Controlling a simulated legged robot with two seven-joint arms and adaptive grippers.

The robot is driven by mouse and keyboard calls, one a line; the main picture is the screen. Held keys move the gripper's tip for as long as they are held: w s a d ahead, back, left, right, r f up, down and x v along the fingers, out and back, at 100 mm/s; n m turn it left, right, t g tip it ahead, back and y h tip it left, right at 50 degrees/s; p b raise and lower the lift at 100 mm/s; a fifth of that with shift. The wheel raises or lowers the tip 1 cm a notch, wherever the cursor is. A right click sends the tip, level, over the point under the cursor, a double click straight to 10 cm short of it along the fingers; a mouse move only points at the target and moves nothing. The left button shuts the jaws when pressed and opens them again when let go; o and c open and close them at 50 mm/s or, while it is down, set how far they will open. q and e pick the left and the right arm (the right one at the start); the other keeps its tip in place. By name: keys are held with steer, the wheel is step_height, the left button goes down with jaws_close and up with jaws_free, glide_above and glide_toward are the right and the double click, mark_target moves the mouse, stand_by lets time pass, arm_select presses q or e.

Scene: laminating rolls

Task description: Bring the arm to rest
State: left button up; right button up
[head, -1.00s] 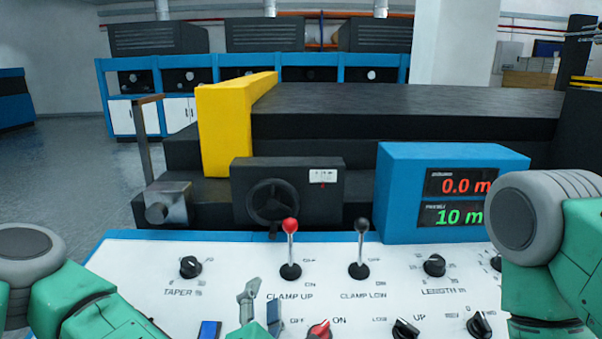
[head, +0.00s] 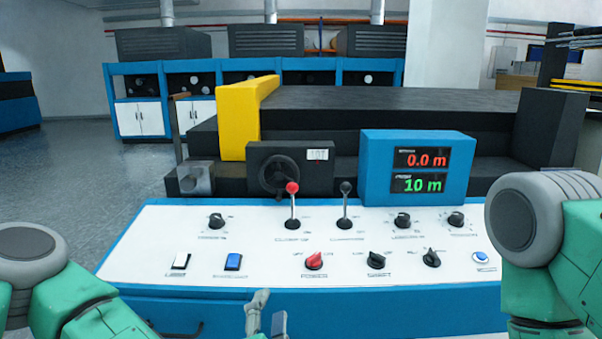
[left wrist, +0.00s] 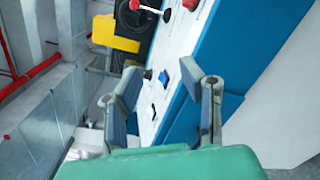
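My left gripper (head: 267,315) is low in the head view, in front of the control panel's blue front face and apart from the panel. In the left wrist view its two fingers (left wrist: 165,105) are spread with nothing between them. My right arm shows at the right edge of the head view, but its gripper is out of view. The white control panel (head: 190,252) carries a red-knobbed lever (head: 292,190), a black-knobbed lever (head: 346,190), a red rotary knob (head: 314,261), several black knobs and a blue rocker switch (head: 233,262).
A blue display box (head: 376,168) behind the panel reads 0.0 m and 10 m. A dark machine with a yellow block (head: 238,125) and a handwheel (head: 279,175) stands behind the panel. Open grey floor (head: 70,170) lies to the left.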

arm_select(q)
steer(key=s+f+m+g+h, duration=0.2)
steer(key=s+f+m+g, duration=0.35)
steer(key=f+m, duration=0.35)
steer(key=s+f+m+g+h, duration=0.35)
steer(key=s+f+m, duration=0.3)
steer(key=f, duration=0.55)
steer(key=s+a+f+m+g+y, duration=0.3)
steer(key=s+a, duration=0.3)
steer(key=a, duration=0.5)
steer(key=s+a+f+m+g+y, duration=0.3)
steer(key=s+a+f+m+g, duration=0.1)
steer(key=a, duration=0.8)
steer(key=shift+s+a+f+m+g+y, duration=0.3)
steer(key=shift+s+m+g, duration=0.35)
steer(key=shift+s, duration=0.55)
steer(key=shift+w+d, duration=0.1)
steer(key=shift+d, duration=0.05)
